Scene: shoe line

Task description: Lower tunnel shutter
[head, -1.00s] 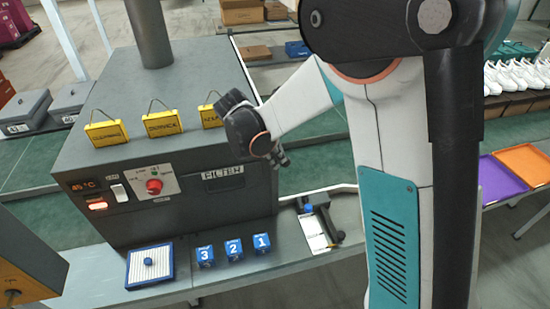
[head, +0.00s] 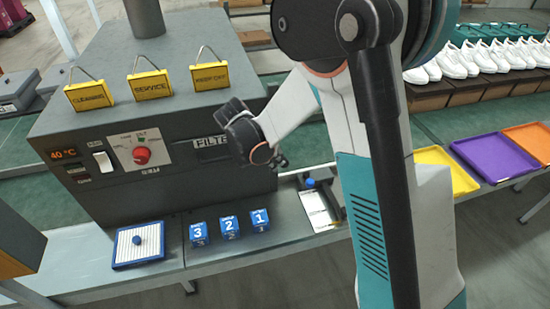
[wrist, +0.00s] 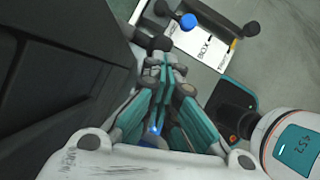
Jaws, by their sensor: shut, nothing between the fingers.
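The tunnel machine (head: 150,190) is a dark grey box with a chimney, at the left in the head view. Its front has a 40 °C display, a white switch (head: 103,161), a red knob (head: 141,155) and a FILTER slot (head: 212,148). I cannot make out a shutter for certain; a dark recessed panel (wrist: 55,75) of the machine fills the left of the wrist view. My gripper (head: 281,163) is beside the machine's right front edge, shut and empty. Its closed fingers (wrist: 165,62) show in the wrist view, apart from the panel.
Three yellow signs, one reading SERVICE (head: 151,86), stand on the machine. Blue numbered blocks (head: 229,228) and a blue-rimmed filter tray (head: 138,244) lie on the front bench. A clipboard-like white card (head: 317,210) lies below my gripper. Purple (head: 492,155) and orange trays stand right.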

